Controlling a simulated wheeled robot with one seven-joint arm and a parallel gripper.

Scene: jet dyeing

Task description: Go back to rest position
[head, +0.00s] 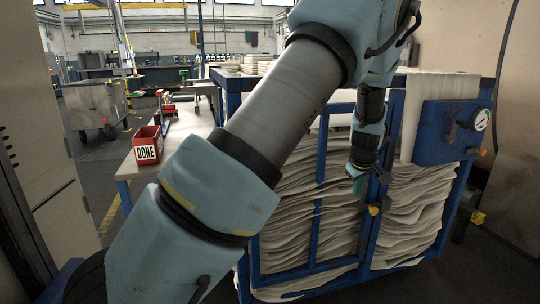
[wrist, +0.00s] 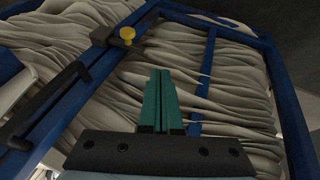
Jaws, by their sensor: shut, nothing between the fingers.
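My gripper (head: 357,184) hangs in front of the blue-framed cage of folded cloth (head: 300,212), at the right of the head view. In the wrist view its green fingers (wrist: 160,100) are together, with nothing between them. The folded cloth (wrist: 230,85) and blue bars lie beyond the fingertips. My arm crosses the middle of the head view and hides part of the cage and the table.
A yellow knob (head: 374,210) on a black latch bar sits close to my gripper; the knob also shows in the wrist view (wrist: 127,34). A pressure gauge (head: 480,120) is at the right. A red DONE bin (head: 147,146) stands on a table at the left.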

